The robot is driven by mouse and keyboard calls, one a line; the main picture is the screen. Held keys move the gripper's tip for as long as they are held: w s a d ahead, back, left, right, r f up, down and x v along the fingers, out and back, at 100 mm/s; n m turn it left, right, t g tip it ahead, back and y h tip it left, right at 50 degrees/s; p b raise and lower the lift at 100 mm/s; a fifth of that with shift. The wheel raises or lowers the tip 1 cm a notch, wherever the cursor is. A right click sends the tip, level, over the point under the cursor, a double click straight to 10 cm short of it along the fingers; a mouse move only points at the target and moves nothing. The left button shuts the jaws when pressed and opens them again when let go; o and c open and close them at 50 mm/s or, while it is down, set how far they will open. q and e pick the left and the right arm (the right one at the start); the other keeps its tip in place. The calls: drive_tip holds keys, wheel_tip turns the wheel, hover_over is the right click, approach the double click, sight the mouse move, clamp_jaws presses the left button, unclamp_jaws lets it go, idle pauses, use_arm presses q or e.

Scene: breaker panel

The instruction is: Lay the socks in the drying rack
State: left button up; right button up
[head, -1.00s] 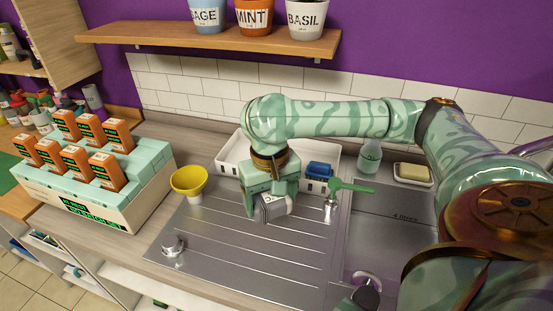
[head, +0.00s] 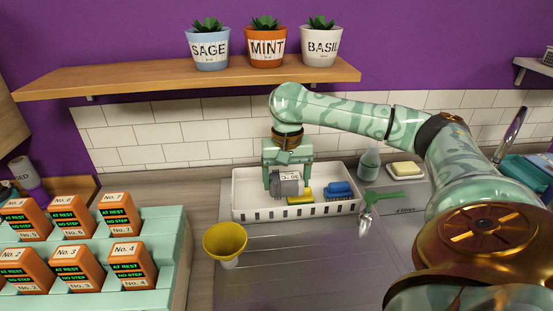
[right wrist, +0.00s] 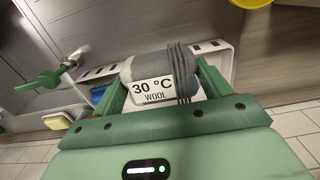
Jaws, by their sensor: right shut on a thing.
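The socks (head: 288,185) are a grey rolled bundle with a white label. In the right wrist view the label on the socks (right wrist: 160,82) reads "30 °C WOOL". My right gripper (head: 286,176) is shut on them, one finger on each side. The drying rack (head: 262,214) is a white slotted tray against the tiled wall. The socks hang over its left half; I cannot tell whether they touch its floor. The rack also shows behind the socks in the right wrist view (right wrist: 212,47). My left gripper is not in view.
A yellow sponge (head: 300,196) and a blue brush (head: 340,189) lie in the rack's right half. A yellow funnel (head: 225,242) stands front left. A shelf (head: 190,76) with plant pots hangs above.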

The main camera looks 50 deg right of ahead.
drive_tip(key=w+f+b, duration=0.3)
drive_tip(key=w, duration=0.1)
drive_tip(key=w+f+b, duration=0.3)
drive_tip(key=w, duration=0.1)
drive_tip(key=w+d+f+b, duration=0.1)
drive_tip(key=w+f+b, duration=0.2)
drive_tip(key=w, duration=0.1)
drive_tip(key=shift+w+f, duration=0.1)
drive_tip(key=shift+w, duration=0.1)
drive_tip(key=shift+w+f+b, duration=0.15)
drive_tip(key=shift+f+b, duration=0.05)
drive_tip(key=shift+b, duration=0.15)
drive_tip(key=f+b, duration=0.3)
drive_tip(key=shift+w+d+f+b, duration=0.1)
drive_tip(key=shift+w+f+b, duration=0.15)
drive_tip(key=shift+f+b, duration=0.15)
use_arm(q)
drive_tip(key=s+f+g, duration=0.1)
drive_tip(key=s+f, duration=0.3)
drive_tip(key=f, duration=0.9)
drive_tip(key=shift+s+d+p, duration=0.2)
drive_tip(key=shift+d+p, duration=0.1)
use_arm(e)
drive_tip(key=shift+s+r, duration=0.15)
drive_tip(key=shift+r, duration=0.15)
drive_tip(key=o, duration=1.1)
drive_tip(key=shift+f, duration=0.1)
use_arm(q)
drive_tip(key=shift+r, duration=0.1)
